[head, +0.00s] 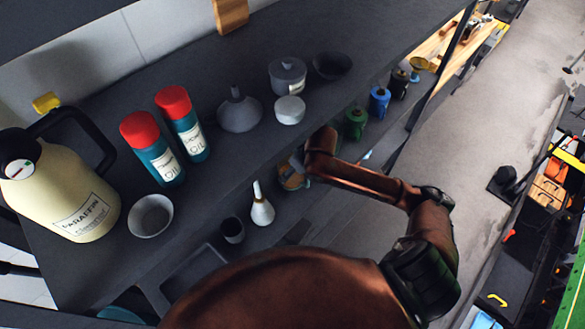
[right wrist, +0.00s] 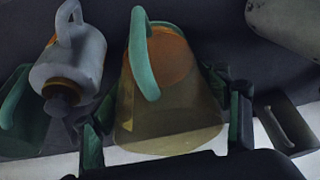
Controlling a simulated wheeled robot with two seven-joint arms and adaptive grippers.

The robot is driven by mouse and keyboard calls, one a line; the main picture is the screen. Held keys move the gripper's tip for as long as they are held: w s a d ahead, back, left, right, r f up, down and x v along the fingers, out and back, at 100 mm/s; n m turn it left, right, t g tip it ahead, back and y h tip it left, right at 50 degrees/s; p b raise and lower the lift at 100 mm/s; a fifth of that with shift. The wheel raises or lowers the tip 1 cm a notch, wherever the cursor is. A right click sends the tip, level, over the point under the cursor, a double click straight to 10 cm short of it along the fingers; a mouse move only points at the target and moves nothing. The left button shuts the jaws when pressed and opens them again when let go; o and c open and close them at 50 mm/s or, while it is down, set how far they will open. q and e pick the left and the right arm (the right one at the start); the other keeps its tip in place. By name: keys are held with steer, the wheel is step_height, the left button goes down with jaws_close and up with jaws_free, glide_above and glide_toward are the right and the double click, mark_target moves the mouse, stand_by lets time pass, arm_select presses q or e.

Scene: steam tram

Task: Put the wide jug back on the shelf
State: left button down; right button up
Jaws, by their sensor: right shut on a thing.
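In the right wrist view a wide jug (right wrist: 170,100) with a green handle and a see-through, yellowish flared body stands between the fingers of my right gripper (right wrist: 165,125). The gripper is shut on it. In the head view my right arm reaches to the shelving below the dark top shelf (head: 225,75), where a small part of the jug (head: 291,181) seems to show; the gripper is mostly hidden by the arm. My left gripper is not in view.
Beside the jug in the wrist view is a grey can with a loop handle (right wrist: 70,65). The top shelf holds a cream paraffin can (head: 60,195), red-capped oil bottles (head: 155,150), a bowl (head: 150,216) and a funnel (head: 239,115). A white-spouted bottle (head: 262,212) stands lower.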

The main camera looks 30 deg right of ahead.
steer(key=shift+w+f, duration=0.1)
steer(key=shift+w, duration=0.1)
steer(key=shift+s+f, duration=0.1)
steer(key=shift+s, duration=0.05)
steer(key=o, duration=1)
steer(key=shift+c, duration=0.2)
steer(key=o, duration=0.4)
steer(key=shift+c, duration=0.2)
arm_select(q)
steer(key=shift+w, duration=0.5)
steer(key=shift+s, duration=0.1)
